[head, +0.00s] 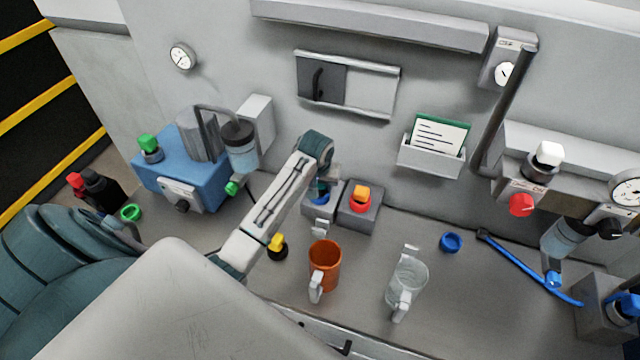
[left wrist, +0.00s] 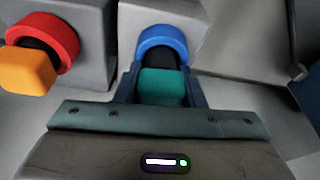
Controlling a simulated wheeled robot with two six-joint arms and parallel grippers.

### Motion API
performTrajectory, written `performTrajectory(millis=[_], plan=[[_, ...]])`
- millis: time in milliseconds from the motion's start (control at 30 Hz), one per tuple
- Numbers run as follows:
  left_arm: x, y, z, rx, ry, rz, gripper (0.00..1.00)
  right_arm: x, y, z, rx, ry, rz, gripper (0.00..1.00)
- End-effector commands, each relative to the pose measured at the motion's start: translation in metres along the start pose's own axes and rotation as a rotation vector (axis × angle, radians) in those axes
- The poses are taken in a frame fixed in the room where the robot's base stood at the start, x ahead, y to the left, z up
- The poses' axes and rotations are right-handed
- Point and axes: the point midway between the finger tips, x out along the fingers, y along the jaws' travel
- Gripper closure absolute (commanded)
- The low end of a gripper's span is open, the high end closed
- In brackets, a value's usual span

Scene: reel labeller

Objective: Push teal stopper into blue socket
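The teal stopper (left wrist: 162,87) sits between the two fingers of my left gripper (left wrist: 160,90) in the left wrist view, and the gripper is shut on it. Its dark neck points at the blue socket (left wrist: 163,38), a blue ring on a grey block. The neck overlaps the ring's opening; how deep it sits I cannot tell. In the head view my left gripper (head: 323,182) reaches down at the blue socket (head: 315,196) and hides most of it and the stopper. My right gripper is not in view.
Beside it, an orange stopper (head: 360,193) sits in a red socket on a grey block (head: 364,218). An orange mug (head: 325,262), a glass mug (head: 408,280) and a yellow-topped knob (head: 277,243) stand in front. A blue ring (head: 451,242) and a blue bar (head: 525,262) lie at right.

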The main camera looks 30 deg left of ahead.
Motion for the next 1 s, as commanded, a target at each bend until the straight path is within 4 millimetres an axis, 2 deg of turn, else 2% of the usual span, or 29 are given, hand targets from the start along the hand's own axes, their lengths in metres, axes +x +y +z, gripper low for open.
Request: performTrajectory(millis=[33,100,867,1000], plan=[[0.0087,0.0,0.0096,0.001,-0.026,-0.001,0.53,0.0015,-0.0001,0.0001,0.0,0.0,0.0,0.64],[0.0088,0.0004,0.0097,0.001,-0.026,0.0,0.39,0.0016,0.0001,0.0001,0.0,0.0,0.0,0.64],[0.0093,0.0022,0.0104,0.002,-0.028,0.005,0.39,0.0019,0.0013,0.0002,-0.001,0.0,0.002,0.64],[0.0043,0.0018,0.01,0.002,-0.026,0.005,0.39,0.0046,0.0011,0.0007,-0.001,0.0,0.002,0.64]])
